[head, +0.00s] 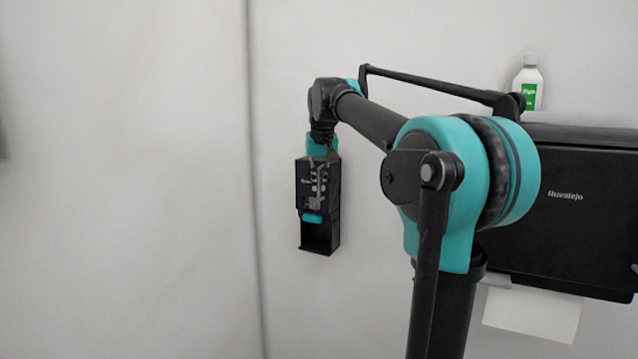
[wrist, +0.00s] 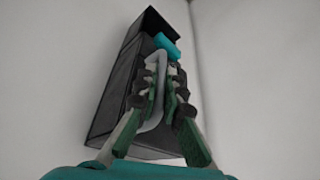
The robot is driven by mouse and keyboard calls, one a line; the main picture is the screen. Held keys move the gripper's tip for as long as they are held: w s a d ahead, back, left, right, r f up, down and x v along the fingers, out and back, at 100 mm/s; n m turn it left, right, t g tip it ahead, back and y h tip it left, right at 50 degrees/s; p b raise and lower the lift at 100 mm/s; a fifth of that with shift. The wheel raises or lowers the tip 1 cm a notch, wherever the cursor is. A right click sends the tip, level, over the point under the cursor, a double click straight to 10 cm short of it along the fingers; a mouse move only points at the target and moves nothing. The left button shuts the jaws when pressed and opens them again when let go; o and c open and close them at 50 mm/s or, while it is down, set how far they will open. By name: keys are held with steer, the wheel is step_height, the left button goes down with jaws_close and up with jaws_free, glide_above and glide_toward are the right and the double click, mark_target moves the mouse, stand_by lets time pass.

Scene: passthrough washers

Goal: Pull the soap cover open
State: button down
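The soap dispenser (head: 319,242) is a tall black box on the wall, left of centre in the head view. Its lower part looks like an open-fronted recess, and a teal piece (head: 312,218) shows above it. In the head view my gripper (head: 318,185) partly hides the cover.
A wall corner shows in the wrist view.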

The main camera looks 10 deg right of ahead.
steer(key=shift+s+a, duration=0.1)
steer(key=shift+a, duration=0.05)
stand_by(0.4)
steer(key=w+a+m+g+h, duration=0.2)
steer(key=a+m, duration=0.5)
steer(key=a, duration=0.1)
steer(key=w+a+m+g+h, duration=0.1)
steer(key=w+a+m+h, duration=0.1)
steer(key=a+m, duration=0.6)
steer(key=shift+w+a+m+g+h, duration=0.3)
steer(key=shift+w+g, duration=0.1)
steer(key=shift+w, duration=0.15)
stand_by(0.4)
steer(key=c, duration=1.9)
jaws_free()
